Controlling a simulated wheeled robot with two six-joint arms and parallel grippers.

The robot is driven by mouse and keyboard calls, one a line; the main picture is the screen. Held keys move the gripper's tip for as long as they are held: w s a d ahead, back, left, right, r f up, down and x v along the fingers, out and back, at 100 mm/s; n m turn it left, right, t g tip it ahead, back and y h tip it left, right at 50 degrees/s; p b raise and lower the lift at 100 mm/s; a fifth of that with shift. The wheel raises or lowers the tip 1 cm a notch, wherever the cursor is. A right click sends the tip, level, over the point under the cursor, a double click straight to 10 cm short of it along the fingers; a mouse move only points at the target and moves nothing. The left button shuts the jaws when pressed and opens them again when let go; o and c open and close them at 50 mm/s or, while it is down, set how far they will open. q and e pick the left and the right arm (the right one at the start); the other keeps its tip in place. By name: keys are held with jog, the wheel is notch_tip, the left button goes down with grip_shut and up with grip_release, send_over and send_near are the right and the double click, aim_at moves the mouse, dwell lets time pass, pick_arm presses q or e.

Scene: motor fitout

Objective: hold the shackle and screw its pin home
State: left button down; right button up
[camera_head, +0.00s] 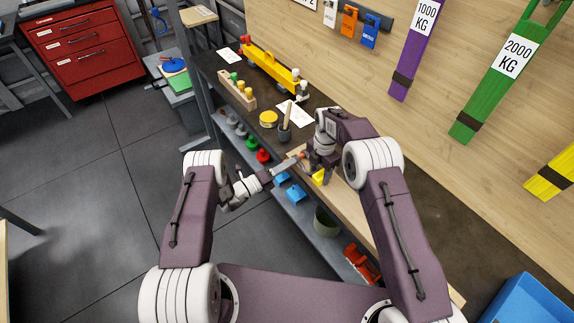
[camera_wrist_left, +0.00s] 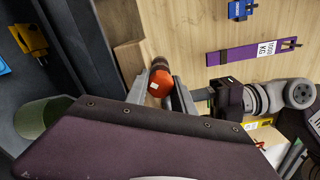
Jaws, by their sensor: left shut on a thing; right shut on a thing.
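The orange-red shackle (camera_wrist_left: 160,83) shows between the fingers of my left gripper (camera_wrist_left: 160,92) in the left wrist view, with a dark round end at its top. In the head view only a small orange bit of it (camera_head: 302,155) shows between the two grippers. My left gripper (camera_head: 298,159) is shut on the shackle from the left. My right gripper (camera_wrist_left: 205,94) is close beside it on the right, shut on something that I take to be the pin. The pin and its thread are hidden, so I cannot tell how deep it sits.
The dark workbench (camera_head: 262,135) holds a yellow beam (camera_head: 268,68), a wooden peg block (camera_head: 238,92), a yellow tin (camera_head: 268,118) and a dark cup (camera_head: 284,134). A lower shelf carries coloured shackles, a green bucket (camera_head: 327,221) and a red item (camera_head: 361,264). Slings hang on the wall.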

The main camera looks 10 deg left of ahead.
pick_arm(q)
jog(key=m, duration=0.4)
jog(key=shift+a+f+m, duration=0.1)
jog(key=shift+f+m, duration=0.05)
jog(key=shift+m, duration=0.15)
pick_arm(e)
jog(key=shift+w+d, duration=0.1)
pick_arm(q)
jog(key=m, duration=0.3)
jog(key=shift+m, duration=0.3)
jog(key=m, duration=0.7)
jog(key=shift+w+a, duration=0.1)
jog(key=shift+a, duration=0.05)
jog(key=m, duration=0.6)
jog(key=shift+w+a+m, duration=0.1)
jog(key=shift+m, duration=0.2)
jog(key=m, duration=0.5)
jog(key=shift+m, duration=0.3)
jog(key=c, duration=1.4)
grip_release()
jog(key=o, duration=0.3)
